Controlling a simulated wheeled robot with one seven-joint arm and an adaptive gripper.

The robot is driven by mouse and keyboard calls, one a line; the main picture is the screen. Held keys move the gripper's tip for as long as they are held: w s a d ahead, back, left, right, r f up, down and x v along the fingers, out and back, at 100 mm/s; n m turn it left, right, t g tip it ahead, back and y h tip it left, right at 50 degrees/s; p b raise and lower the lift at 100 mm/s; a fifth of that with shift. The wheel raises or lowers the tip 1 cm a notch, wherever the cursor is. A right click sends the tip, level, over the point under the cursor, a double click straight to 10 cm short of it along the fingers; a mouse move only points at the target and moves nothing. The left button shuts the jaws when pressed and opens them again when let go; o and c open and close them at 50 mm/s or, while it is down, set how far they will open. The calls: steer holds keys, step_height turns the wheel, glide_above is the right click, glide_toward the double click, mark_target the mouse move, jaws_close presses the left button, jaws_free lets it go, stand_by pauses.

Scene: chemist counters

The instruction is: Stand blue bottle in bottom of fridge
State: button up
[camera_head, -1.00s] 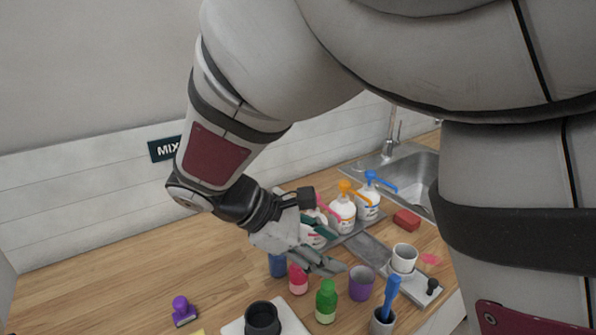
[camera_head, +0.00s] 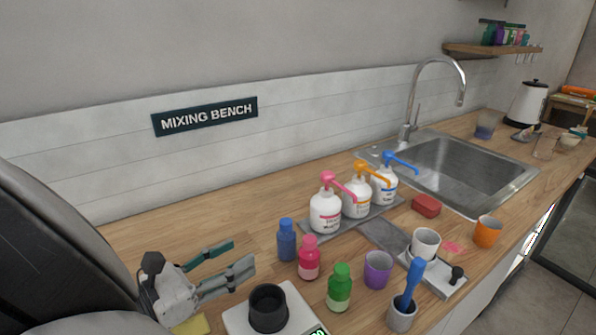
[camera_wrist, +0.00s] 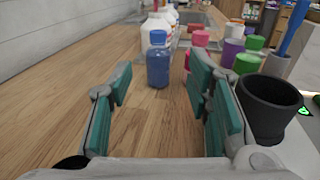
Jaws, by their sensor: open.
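The blue bottle (camera_head: 287,241) stands upright on the wooden bench, left of the pink bottle, in the head view. It also shows ahead of my gripper in the wrist view (camera_wrist: 158,66), lying in line with the gap between the fingers. My gripper (camera_head: 240,258) is open and empty, low over the bench to the left of the bottle. Its fingers point right, towards the bottle, with a gap between them and it. I cannot make out a fridge for certain in either view.
A pink bottle (camera_head: 309,258), green bottle (camera_head: 340,287) and purple cup (camera_head: 377,269) stand close by on the right. White pump bottles (camera_head: 325,211) stand behind. A black cup (camera_head: 268,308) sits on a scale near my gripper. The bench left of the blue bottle is mostly clear.

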mark_target(281, 225)
steer(key=x, duration=0.7)
steer(key=shift+w+d, duration=0.25)
steer(key=shift+w, duration=0.05)
steer(key=shift+r+x, duration=0.25)
steer(key=shift+x, duration=1.15)
steer(key=shift+r+x, duration=0.2)
steer(key=shift+x, duration=1.2)
steer(key=shift+w+a, duration=0.1)
steer(key=shift+a, duration=0.05)
jaws_close()
